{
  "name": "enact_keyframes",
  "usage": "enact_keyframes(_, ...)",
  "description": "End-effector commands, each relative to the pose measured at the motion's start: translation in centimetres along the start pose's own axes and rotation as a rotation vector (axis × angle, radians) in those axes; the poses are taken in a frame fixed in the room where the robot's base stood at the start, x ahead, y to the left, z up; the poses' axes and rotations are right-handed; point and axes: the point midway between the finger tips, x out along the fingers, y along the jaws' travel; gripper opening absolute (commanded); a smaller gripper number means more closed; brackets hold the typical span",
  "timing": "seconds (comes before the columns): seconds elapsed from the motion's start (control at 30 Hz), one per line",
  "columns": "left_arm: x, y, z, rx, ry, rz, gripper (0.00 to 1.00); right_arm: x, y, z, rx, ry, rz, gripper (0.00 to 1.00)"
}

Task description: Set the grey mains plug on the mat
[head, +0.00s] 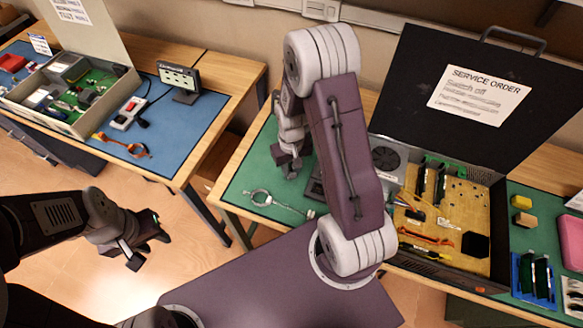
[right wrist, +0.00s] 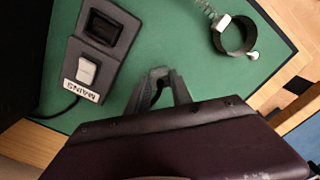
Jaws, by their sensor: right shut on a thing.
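My right gripper (head: 287,166) is over the green mat (head: 236,180) of the middle bench, left of the mains box (head: 314,187). In the right wrist view its fingers (right wrist: 160,82) are closed around a small grey piece (right wrist: 159,73), which looks like the grey mains plug. The fingers hide most of it, and I cannot tell whether it touches the mat (right wrist: 180,40). The mains box (right wrist: 86,60) has a dark socket, a pale switch and a MAINS label. My left gripper (head: 150,248) is open and empty, over the floor.
A wrist strap with a coiled cord (head: 262,198) lies on the mat near the front edge. An open black case (head: 470,215) with a service order sheet stands to the right. The left bench has a blue mat (head: 185,120).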

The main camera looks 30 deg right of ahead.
Motion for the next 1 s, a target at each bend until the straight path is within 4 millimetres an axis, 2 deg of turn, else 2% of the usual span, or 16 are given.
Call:
enact_keyframes(0.2, 0.4, 0.0, 0.0, 0.0, 0.0, 0.0, 0.36, 0.5, 0.0, 0.0, 0.0, -0.001, 0.0, 0.04)
enact_keyframes(0.23, 0.2, 0.0, 0.0, 0.0, 0.0, 0.0, 0.36, 0.4, 0.0, 0.0, 0.0, -0.001, 0.0, 0.35)
enact_keyframes(0.3, 0.2, 0.0, 0.0, 0.0, 0.0, 0.0, 0.36, 0.3, 0.0, 0.0, 0.0, -0.001, 0.0, 0.48)
enact_keyframes(0.57, 0.2, 0.0, 0.0, 0.0, 0.0, 0.0, 0.36, 0.3, 0.0, 0.0, 0.0, -0.001, 0.0, 0.48)
enact_keyframes(0.7, -0.1, 0.0, 0.0, 0.0, 0.0, 0.0, 0.36, -0.8, 0.0, -0.1, 0.0, 0.002, 0.0, 0.48)
enact_keyframes(0.77, -0.3, 0.0, 0.0, 0.0, 0.0, 0.0, 0.36, -1.9, 0.0, -0.1, 0.0, 0.004, 0.0, 0.48)
enact_keyframes(1.0, -0.9, 0.0, -0.1, 0.0, 0.0, 0.0, 0.36, -8.0, 0.0, -0.1, 0.0, 0.006, 0.0, 0.48)
